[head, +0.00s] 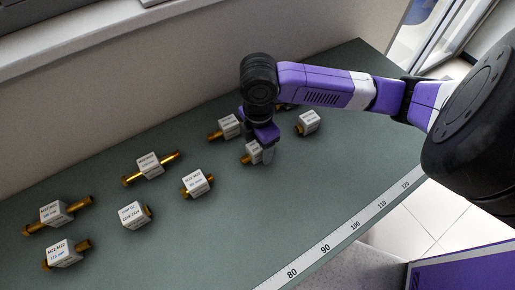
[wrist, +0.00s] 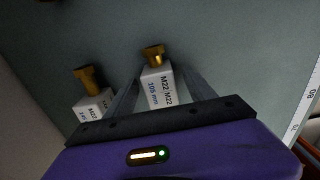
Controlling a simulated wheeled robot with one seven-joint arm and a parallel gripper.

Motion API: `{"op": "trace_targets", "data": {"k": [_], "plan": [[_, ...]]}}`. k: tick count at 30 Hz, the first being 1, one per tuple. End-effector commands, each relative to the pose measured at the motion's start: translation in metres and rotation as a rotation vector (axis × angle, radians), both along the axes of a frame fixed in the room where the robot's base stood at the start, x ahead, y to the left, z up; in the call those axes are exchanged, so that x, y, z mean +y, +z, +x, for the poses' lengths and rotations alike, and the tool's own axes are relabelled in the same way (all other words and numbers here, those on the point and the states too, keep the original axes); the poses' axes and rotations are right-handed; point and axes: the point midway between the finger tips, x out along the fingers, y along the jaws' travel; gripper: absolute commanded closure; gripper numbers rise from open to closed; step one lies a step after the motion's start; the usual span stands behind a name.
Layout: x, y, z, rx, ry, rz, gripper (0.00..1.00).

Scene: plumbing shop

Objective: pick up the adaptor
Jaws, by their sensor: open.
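The adaptor (wrist: 158,85) is a white block labelled M22 M22, 105 mm, with a brass end pointing away. In the wrist view it stands between the two fingers of my gripper (wrist: 160,90). The fingers are open, one on each side; I cannot tell whether either touches it. In the head view my gripper (head: 265,155) is low over the green table, at a white block with a brass end (head: 252,153) that it partly hides.
Another white block with a brass end (wrist: 92,102) lies just left of my gripper in the wrist view. More labelled brass fittings lie around, such as one (head: 229,126) behind and one (head: 308,122) to the right. A ruler strip (head: 325,247) runs along the table's front edge.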

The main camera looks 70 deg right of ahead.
Motion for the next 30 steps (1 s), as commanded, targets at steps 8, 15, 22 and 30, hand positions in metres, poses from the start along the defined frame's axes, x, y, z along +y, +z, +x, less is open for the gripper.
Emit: {"op": "trace_targets", "data": {"k": [8, 15, 22, 30], "plan": [[0.0, 0.0, 0.0, -0.001, 0.0, 0.001, 0.58], [0.0, 0.0, 0.0, -0.001, 0.001, 0.0, 1.0], [0.0, 0.001, 0.0, -0.001, 0.001, 0.0, 1.0], [0.0, 0.016, 0.001, -0.004, 0.003, 0.0, 1.0]]}}
